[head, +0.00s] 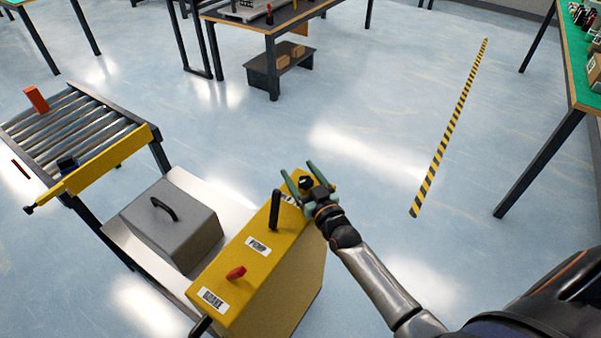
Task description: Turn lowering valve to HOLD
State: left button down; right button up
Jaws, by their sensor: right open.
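A yellow box-shaped unit (255,275) stands in the lower middle of the head view. On its top are a red handle (236,272), an upright black lever (275,210) and white labels, one of them by the lever (257,246). A small black knob (305,183) shows at the unit's far end. I cannot tell from the labels which control is the lowering valve. My right gripper (303,176) is open at that far end, with its two greenish fingers on either side of the black knob. I cannot tell whether they touch it. My left gripper is out of view.
A grey case with a black handle (190,232) sits beside the yellow unit on a pale platform (135,240). A roller conveyor (75,130) with a yellow end bar stands at left, holding an orange block (36,100). Floor beyond the unit is clear up to a striped line (450,125).

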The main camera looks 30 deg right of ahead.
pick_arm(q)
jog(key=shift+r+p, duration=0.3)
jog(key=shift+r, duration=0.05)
pick_arm(e)
jog(key=s, duration=1.2)
jog(key=shift+s, duration=0.3)
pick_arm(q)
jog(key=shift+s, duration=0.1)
pick_arm(e)
jog(key=shift+s, duration=0.1)
